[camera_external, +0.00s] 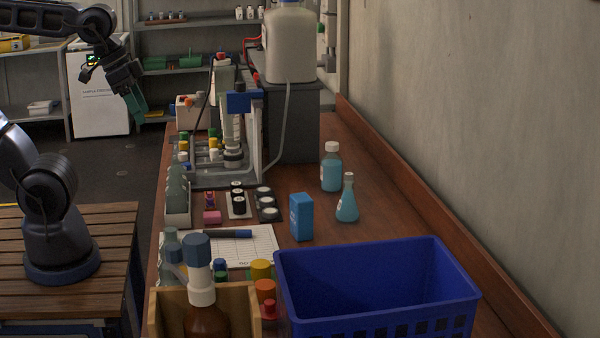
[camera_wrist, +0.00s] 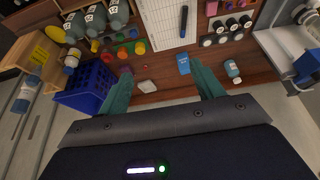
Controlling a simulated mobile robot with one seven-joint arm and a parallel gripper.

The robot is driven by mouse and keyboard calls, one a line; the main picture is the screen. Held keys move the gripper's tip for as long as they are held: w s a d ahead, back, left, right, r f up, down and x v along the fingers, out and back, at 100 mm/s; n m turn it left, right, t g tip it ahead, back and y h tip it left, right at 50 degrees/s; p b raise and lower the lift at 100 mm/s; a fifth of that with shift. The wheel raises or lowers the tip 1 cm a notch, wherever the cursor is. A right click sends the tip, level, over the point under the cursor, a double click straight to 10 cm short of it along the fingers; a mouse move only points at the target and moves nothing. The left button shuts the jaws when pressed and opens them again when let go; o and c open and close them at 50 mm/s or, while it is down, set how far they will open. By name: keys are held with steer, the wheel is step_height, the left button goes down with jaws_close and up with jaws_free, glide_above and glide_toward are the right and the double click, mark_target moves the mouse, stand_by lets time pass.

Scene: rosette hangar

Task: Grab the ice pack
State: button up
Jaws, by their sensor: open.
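A small upright blue block with pale lettering, which looks like the ice pack (camera_external: 301,217), stands on the wooden bench left of a flask. It also shows in the wrist view as a blue block (camera_wrist: 183,63), just beside the right fingertip in the picture. My gripper (camera_external: 135,106) is raised at the upper left of the external view, left of the bench and well apart from the block. In the wrist view its two teal fingers (camera_wrist: 161,70) are spread wide with nothing between them touching either one.
A blue basket (camera_external: 375,255) stands in front of the block. A flask (camera_external: 347,204) and a capped bottle (camera_external: 331,170) stand right of and behind it. A paper sheet (camera_external: 257,247) with a marker lies left. A wall (camera_external: 450,120) bounds the bench on the right.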

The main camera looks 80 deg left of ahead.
steer(key=m+g+h, duration=0.4)
steer(key=m, duration=1.2)
glide_above(302, 212)
steer(key=s+a, duration=0.1)
steer(key=a, duration=0.5)
step_height(302, 212, down, 21)
steer(key=shift+d+r, duration=0.1)
steer(key=shift+r, duration=0.1)
steer(key=shift+h, duration=0.3)
steer(key=x, duration=0.6)
steer(key=shift+w+a+f, duration=0.15)
steer(key=shift+w+a, duration=0.05)
steer(key=shift+w, duration=0.05)
steer(key=shift+w+a+x, duration=0.1)
steer(key=shift+a+x, duration=0.05)
steer(key=shift+x, duration=1.1)
steer(key=shift+w+a+x, duration=0.1)
steer(key=shift+x, duration=1.2)
steer(key=shift+f, duration=0.1)
